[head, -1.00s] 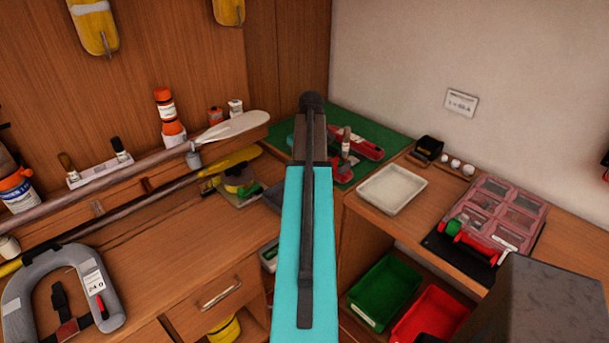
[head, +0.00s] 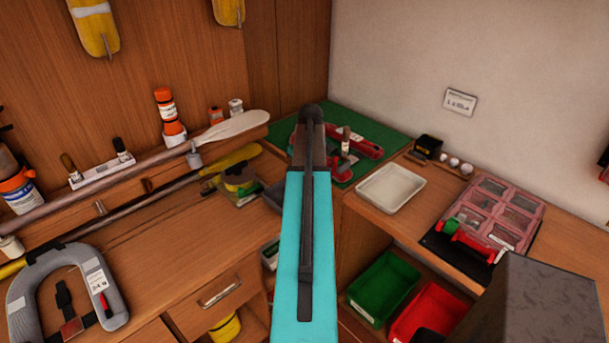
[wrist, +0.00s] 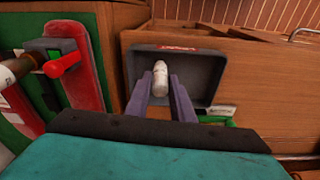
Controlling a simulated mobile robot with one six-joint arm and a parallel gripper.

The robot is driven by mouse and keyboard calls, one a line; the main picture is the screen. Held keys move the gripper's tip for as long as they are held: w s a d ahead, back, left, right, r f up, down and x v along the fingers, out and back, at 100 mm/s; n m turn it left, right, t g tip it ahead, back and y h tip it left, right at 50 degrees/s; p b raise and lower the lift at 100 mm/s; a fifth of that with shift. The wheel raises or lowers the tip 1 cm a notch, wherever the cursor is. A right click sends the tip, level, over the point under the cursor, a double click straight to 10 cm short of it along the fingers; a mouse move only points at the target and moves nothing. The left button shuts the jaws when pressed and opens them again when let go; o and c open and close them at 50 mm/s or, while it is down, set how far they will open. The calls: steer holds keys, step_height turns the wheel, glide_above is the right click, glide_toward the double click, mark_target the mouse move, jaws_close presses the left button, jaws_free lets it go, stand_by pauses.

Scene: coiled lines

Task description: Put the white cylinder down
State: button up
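In the wrist view the white cylinder (wrist: 160,75) is between the two purple-grey fingers of my gripper (wrist: 161,82). The fingers sit close against both its sides, so my gripper looks shut on it. Behind it in the picture is a dark grey tray (wrist: 207,68) with a red label on its rim. I cannot tell how far the cylinder is from the tray's floor. In the head view my arm hides the gripper and the cylinder. Part of a dark tray (head: 273,196) shows left of the arm.
A green mat (head: 375,133) with red tools lies at the back corner. A white tray (head: 391,187) and a pink compartment box (head: 505,207) stand on the right bench. Long poles (head: 110,195) cross the left bench. Green (head: 384,286) and red (head: 432,312) bins sit below.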

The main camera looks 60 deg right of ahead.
steer(key=o, duration=0.3)
steer(key=shift+s+a+r+b, duration=0.1)
steer(key=shift+s+r+b, duration=0.3)
steer(key=shift+r, duration=1.65)
steer(key=shift+s+a+r+b, duration=0.1)
steer(key=shift+r+b, duration=0.5)
steer(key=shift+r, duration=1.4)
steer(key=shift+s+a+r+b, duration=0.15)
steer(key=shift+r+b, duration=0.35)
steer(key=shift+r, duration=1.55)
